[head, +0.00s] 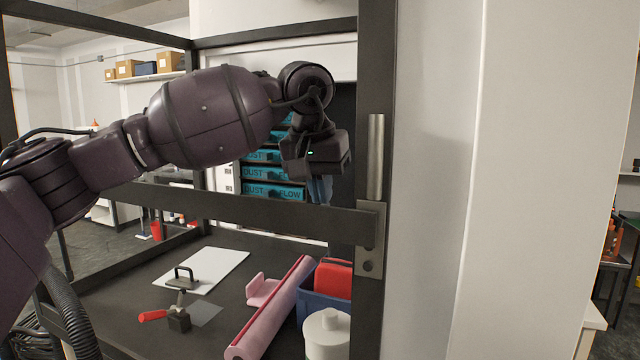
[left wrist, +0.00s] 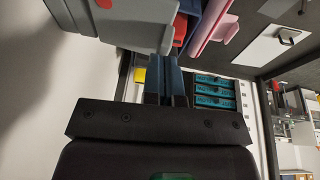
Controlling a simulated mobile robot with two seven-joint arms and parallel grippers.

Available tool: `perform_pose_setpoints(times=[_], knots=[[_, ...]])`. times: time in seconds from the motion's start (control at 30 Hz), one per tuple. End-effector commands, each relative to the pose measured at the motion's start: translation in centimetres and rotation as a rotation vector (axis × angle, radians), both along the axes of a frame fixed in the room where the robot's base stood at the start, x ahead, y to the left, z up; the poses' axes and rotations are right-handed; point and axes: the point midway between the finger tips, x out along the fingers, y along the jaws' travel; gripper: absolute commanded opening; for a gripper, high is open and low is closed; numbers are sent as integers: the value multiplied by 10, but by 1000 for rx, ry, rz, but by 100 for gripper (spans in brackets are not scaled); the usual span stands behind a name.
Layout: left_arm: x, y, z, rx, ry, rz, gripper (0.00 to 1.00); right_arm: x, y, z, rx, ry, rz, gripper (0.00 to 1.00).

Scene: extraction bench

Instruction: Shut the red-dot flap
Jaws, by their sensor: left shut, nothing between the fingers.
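A grey box-like part with a red dot (left wrist: 103,4) shows at the top left of the left wrist view. Its grey face (left wrist: 125,22) lies just beyond my fingertips; I cannot tell whether they touch it or how far the flap stands open. In the head view I do not make out the red dot; the dark frame post and my arm cover that area. My left gripper (head: 320,190) points down inside the frame, in front of the teal drawers. Its fingers, also in the left wrist view (left wrist: 163,62), are together and empty. My right gripper is in neither view.
A dark frame post (head: 375,90) and crossbar (head: 250,208) stand before the bench. Teal labelled drawers (head: 262,190) are behind.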

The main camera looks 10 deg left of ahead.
Motion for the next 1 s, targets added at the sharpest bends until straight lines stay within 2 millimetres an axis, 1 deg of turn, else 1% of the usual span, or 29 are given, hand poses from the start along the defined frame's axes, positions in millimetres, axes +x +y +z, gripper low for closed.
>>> perform_pose_setpoints(times=[0.03,0.07,0.23,0.4,0.47,0.67,1.0], knots=[[2,7,-12,-2,3,3,0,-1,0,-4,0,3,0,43],[1,7,-15,0,1,2,0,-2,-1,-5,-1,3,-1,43],[1,5,-19,1,0,0,0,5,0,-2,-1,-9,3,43],[1,5,-19,1,0,0,0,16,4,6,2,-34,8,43],[1,5,-19,1,-1,0,0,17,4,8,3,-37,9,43],[1,5,-18,1,0,0,0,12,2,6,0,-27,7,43],[1,5,-4,1,-1,0,0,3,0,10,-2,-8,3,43]])
